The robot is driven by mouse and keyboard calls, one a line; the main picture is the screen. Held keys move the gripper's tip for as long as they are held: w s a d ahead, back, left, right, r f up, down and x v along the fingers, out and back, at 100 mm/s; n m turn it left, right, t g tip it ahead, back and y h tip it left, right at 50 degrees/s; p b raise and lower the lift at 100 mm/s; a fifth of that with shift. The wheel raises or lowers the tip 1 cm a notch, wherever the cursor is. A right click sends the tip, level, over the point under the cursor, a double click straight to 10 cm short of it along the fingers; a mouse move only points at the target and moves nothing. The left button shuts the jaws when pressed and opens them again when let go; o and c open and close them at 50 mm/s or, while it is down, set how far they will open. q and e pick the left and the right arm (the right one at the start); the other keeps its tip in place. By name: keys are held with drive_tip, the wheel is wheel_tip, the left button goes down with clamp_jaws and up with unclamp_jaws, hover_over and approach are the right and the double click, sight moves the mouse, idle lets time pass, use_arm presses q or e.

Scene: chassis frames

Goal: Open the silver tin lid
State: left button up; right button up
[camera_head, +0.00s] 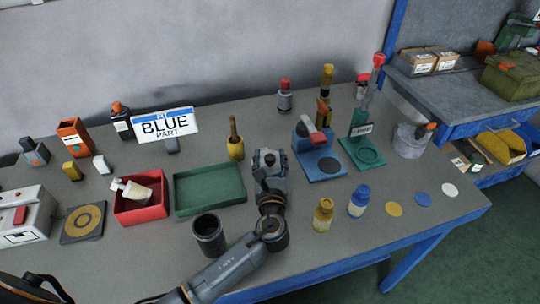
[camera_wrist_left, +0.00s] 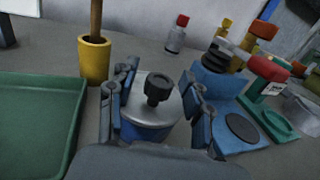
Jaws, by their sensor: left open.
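The silver tin lid (camera_wrist_left: 140,108) with a black knob (camera_wrist_left: 157,88) shows in the left wrist view. It sits on a blue tin (camera_wrist_left: 145,132). My left gripper (camera_wrist_left: 160,70) is open, with one finger on each side of the lid and knob. I cannot tell whether the fingers touch the lid. In the head view my left gripper (camera_head: 268,158) points down over the table and hides the tin.
A green tray (camera_head: 210,190) lies left of the gripper, with a yellow cup (camera_head: 236,150) behind it. A blue stand (camera_head: 320,168) is close on the right. A black cup (camera_head: 208,236) stands near my arm. Yellow and blue bottles (camera_head: 323,215) stand at front right.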

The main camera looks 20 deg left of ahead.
use_arm(q)
drive_tip(key=shift+w+a, duration=0.15)
drive_tip(key=shift+w, duration=0.15)
clamp_jaws()
